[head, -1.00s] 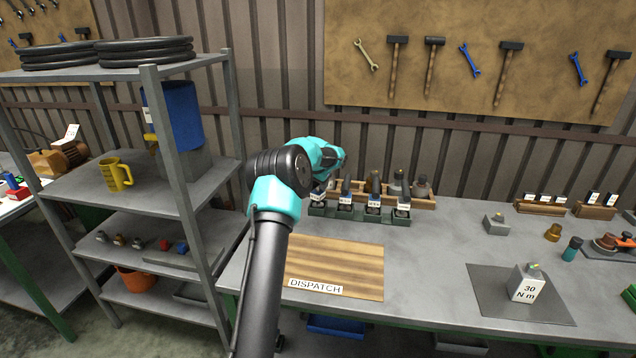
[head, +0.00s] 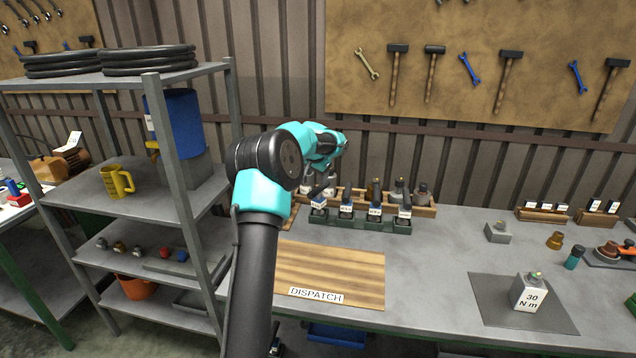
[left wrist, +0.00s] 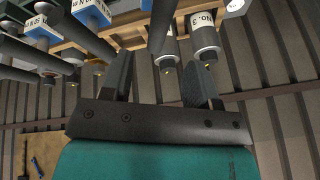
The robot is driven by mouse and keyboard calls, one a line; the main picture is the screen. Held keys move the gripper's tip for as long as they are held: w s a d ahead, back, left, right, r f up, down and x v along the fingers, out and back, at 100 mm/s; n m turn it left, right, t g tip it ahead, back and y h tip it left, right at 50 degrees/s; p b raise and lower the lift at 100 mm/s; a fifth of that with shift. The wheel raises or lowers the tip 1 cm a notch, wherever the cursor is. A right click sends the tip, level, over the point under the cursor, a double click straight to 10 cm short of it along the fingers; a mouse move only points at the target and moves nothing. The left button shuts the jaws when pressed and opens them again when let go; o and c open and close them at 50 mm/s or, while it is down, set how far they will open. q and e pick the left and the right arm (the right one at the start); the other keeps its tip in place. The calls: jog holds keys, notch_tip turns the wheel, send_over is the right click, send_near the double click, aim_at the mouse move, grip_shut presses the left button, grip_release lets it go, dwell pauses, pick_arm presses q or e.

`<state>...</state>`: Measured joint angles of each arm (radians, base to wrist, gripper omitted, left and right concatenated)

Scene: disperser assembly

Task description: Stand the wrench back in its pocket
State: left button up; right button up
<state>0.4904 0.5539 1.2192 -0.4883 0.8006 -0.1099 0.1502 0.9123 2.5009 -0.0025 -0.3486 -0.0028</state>
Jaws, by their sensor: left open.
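A green rack (head: 360,222) stands at the back of the bench. Several dark-handled tools stand upright in its pockets behind white labels, one of them a tool (head: 376,190) right of my gripper. I cannot tell which is the wrench. My left gripper (head: 320,186) is open above the rack's left end, its fingers partly hidden by my wrist. In the left wrist view my left gripper (left wrist: 160,66) has its fingers apart, with a dark rod-like handle (left wrist: 160,25) showing beyond the gap. Whether it lies between the fingers is unclear. My right gripper is not in view.
A wooden rack (head: 425,211) with bottles stands close behind the green rack. A DISPATCH board (head: 335,272) lies in front, clear. A 30 N m block (head: 530,293) sits on a grey mat at right. A shelf unit (head: 165,150) stands left.

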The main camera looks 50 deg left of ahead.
pick_arm(q)
jog(key=shift+v, duration=1.15)
